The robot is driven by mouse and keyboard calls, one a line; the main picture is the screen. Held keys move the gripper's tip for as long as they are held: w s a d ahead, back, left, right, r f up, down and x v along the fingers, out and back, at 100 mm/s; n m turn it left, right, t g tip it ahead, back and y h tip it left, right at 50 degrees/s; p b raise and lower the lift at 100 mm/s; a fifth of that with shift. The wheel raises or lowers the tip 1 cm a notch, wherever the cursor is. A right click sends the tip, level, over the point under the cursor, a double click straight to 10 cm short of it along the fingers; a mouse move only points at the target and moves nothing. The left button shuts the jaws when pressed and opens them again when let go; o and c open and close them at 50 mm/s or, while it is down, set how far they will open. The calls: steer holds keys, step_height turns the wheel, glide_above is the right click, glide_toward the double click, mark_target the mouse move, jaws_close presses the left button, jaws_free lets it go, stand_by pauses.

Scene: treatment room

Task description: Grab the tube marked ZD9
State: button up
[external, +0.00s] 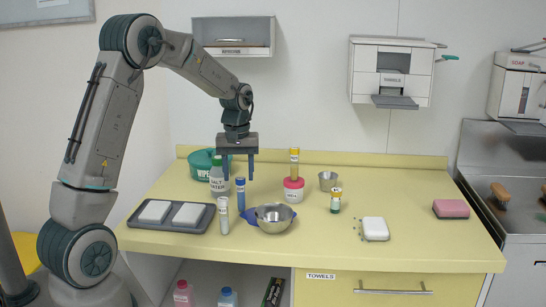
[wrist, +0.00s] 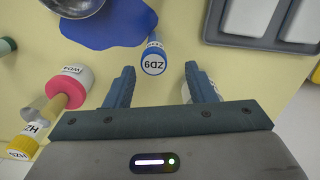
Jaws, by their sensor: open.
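The tube marked ZD9 (wrist: 153,62) has a blue cap and its label shows in the wrist view. In the external view the blue tube (external: 241,198) stands upright on the yellow counter, left of the metal bowl. My gripper (external: 238,180) points down just above this tube, with its fingers apart. In the wrist view my gripper (wrist: 159,69) is open and empty, and the tube's cap shows between the fingertips, closer to the left one. I cannot tell whether the fingertips are level with the cap.
A metal bowl (external: 274,217) stands on a blue patch (wrist: 115,28) beside the tube. A salt water bottle (external: 219,181), a pale tube (external: 223,221) and a grey tray (external: 150,224) are near. A yellow-capped tube (external: 294,160) rises at the pink-lidded jar (external: 293,194).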

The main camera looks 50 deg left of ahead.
steer(key=shift+f, duration=0.75)
steer(key=p, duration=0.1)
glide_above(242, 210)
steer(key=f, duration=0.2)
steer(key=a+f, duration=0.1)
steer(key=f, duration=0.1)
steer(key=shift+w, duration=0.25)
steer(key=shift+f, duration=0.65)
steer(key=c, duration=1.1)
